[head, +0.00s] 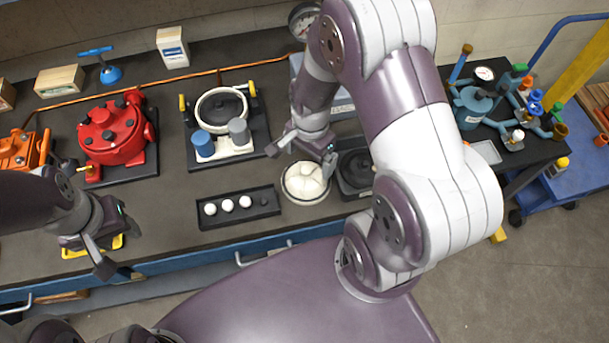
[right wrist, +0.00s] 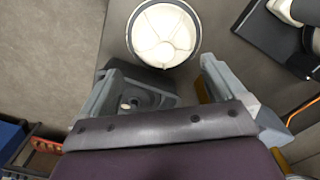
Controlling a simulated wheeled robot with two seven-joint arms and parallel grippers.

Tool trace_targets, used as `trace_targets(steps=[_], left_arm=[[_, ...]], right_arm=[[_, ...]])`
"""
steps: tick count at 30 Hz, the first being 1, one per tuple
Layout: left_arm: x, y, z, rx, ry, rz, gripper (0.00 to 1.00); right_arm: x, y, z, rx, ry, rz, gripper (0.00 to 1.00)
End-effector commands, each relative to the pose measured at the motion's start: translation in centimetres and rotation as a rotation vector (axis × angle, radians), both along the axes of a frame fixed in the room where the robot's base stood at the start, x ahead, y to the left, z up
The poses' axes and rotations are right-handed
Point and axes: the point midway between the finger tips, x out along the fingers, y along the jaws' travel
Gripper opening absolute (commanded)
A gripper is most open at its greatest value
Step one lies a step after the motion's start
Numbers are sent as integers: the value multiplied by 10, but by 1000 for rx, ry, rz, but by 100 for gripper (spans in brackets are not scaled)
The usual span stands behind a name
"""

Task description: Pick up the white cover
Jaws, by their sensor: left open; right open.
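The white cover (head: 305,185) is a round, pale dome sitting in a light ring on the dark bench, right of centre. In the right wrist view it shows whole (right wrist: 163,34), at the top between the lines of the two fingers. My right gripper (head: 307,154) is open and empty, above and just behind the cover; its fingers also show in the right wrist view (right wrist: 155,85). I cannot tell the exact height gap. My left gripper (head: 118,254) is open and empty at the front left edge of the bench.
A black tray (head: 238,217) with three white knobs lies left of the cover. A dark motor part (head: 357,168) stands close on its right, partly hidden by my arm. A white-framed motor (head: 221,107) and a red motor (head: 112,133) stand further left.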

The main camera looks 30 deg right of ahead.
Motion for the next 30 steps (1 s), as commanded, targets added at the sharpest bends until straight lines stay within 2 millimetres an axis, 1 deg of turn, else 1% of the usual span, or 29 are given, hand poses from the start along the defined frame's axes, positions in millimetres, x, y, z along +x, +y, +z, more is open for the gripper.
trace_targets(steps=[5, 8, 9, 12, 15, 19, 20, 21, 23, 24, 30], left_arm=[[0, 0, 7, 0, 0, 0, 47], [0, 0, 15, 0, 0, 0, 47], [0, 0, 14, 0, 0, 0, 47], [0, 0, 15, 0, 0, 0, 47], [0, 0, 14, 0, 0, 0, 47], [0, 0, 14, 0, 0, 0, 47], [0, 0, 14, 0, 0, 0, 47], [0, 0, 14, 0, 0, 0, 47], [0, 0, 14, 0, 0, 0, 47], [0, 0, 14, 0, 0, 0, 47], [0, 0, 14, 0, 0, 0, 47]], right_arm=[[1, 3, -20, 1, 4, 3, 98], [3, 7, -39, 1, 4, 3, 98], [3, 7, -47, 0, 4, 2, 98], [4, 6, -60, 0, 1, 2, 98], [4, 6, -63, -1, -1, 2, 98], [4, 6, -63, -1, -1, 3, 98], [4, 6, -63, -1, -1, 3, 88], [4, 6, -63, -1, -1, 3, 75], [4, 6, -63, -1, -1, 3, 55], [4, 6, -63, -1, -1, 3, 42], [5, 6, -62, -1, -1, 3, 41]])
